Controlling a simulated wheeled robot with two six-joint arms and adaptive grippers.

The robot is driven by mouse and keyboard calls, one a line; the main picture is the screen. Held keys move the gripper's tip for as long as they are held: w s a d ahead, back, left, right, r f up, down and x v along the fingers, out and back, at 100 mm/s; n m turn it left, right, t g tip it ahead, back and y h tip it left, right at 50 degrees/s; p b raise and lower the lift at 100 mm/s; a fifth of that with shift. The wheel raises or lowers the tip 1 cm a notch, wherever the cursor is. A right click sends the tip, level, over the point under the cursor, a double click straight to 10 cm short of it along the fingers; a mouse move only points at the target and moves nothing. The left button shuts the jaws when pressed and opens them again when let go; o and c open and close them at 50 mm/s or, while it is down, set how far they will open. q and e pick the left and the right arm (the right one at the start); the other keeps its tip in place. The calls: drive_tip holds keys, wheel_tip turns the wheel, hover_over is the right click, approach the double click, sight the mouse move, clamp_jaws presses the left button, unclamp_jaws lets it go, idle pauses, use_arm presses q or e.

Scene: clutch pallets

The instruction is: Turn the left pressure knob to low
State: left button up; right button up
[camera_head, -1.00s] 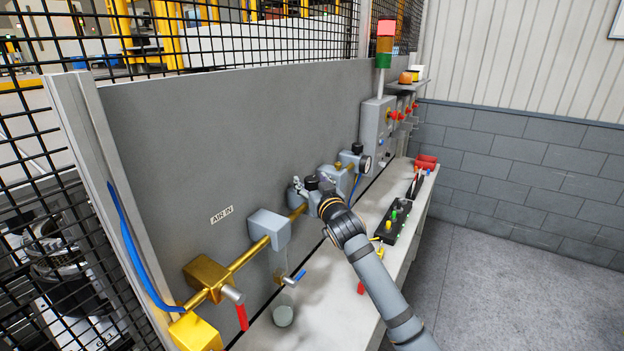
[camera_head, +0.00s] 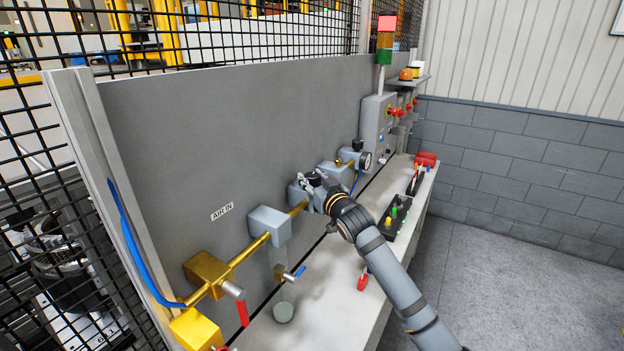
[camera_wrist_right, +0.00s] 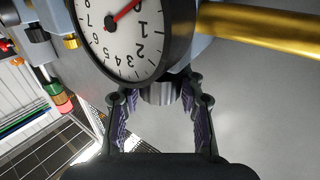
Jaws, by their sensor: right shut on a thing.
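The left pressure knob (camera_head: 314,179) is a small dark knob on top of the left grey regulator (camera_head: 298,196) on the brass pipe. In the right wrist view, the knob (camera_wrist_right: 160,93) shows as a short grey ribbed cylinder beneath a round gauge. My right gripper (camera_head: 318,183) is at this knob, its fingers on either side of it and shut on it. The fingers partly hide the knob in the head view. The gauge (camera_wrist_right: 125,35) has a white face and a red needle, cut off by the frame. My left gripper is not in view.
A second regulator knob (camera_head: 358,146) with its own gauge (camera_head: 365,161) stands further right. A grey box (camera_head: 268,224) and a red-handled valve (camera_head: 239,303) are to the left. A black strip with coloured buttons (camera_head: 397,222) lies on the bench (camera_head: 330,270).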

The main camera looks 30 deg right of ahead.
drive_tip(key=shift+d+f+n+y, duration=0.1)
drive_tip(key=shift+n+y, duration=0.3)
drive_tip(key=shift+y, duration=0.3)
drive_tip(key=n+g+y+b, duration=0.1)
drive_tip(key=n+y+b, duration=0.2)
drive_tip(key=y+b, duration=0.2)
drive_tip(key=n+g+y+b, duration=0.2)
drive_tip(key=y+b, duration=0.3)
drive_tip(key=b, duration=0.3)
drive_tip(key=shift+f+n+b, duration=0.2)
drive_tip(key=shift+n+b, duration=0.2)
drive_tip(key=shift+n, duration=0.5)
drive_tip(key=shift+r+n+g+y+b, duration=0.3)
drive_tip(key=shift+n+g+y+b, duration=0.1)
drive_tip(key=shift+n+g+y, duration=0.6)
drive_tip(key=shift+r+n+g+y, duration=0.1)
drive_tip(key=shift+n+g+y, duration=0.3)
drive_tip(key=shift+g+y, duration=0.2)
drive_tip(key=n+g+y+p, duration=0.1)
drive_tip(key=n+g, duration=0.1)
drive_tip(key=shift+r+g+y, duration=0.1)
drive_tip(key=shift+g+y, duration=0.2)
drive_tip(key=shift+y, duration=0.1)
drive_tip(key=shift+f+n+g+y+p, duration=0.2)
drive_tip(key=shift+n+g+y+p, duration=0.5)
drive_tip(key=shift+g, duration=0.4)
drive_tip(key=shift+f+n+g, duration=0.15)
drive_tip(key=shift+n+g, duration=0.15)
